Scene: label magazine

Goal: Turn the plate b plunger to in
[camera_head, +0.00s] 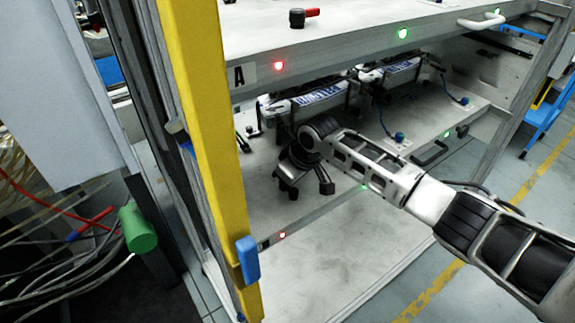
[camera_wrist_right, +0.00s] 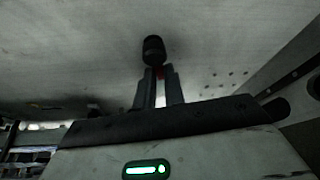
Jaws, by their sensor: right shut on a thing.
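A black knob (camera_wrist_right: 153,50), likely the plate b plunger, stands between the fingers of my right gripper (camera_wrist_right: 155,78) in the right wrist view. A bit of red shows just below the knob. The fingers are close together on it. In the head view my right arm reaches in from the right, and its dark gripper (camera_head: 297,172) is over the left part of the lower plate (camera_head: 262,205). It hides the plunger there. No label can be read on this lower plate. My left gripper is not in view.
The upper plate (camera_head: 350,40), labelled A (camera_head: 239,75), overhangs the work space and carries a red-handled black plunger (camera_head: 297,18). A yellow post (camera_head: 205,120) stands at the left. Labelled units (camera_head: 322,97) hang behind the gripper. A blue knob (camera_head: 398,138) is to the right.

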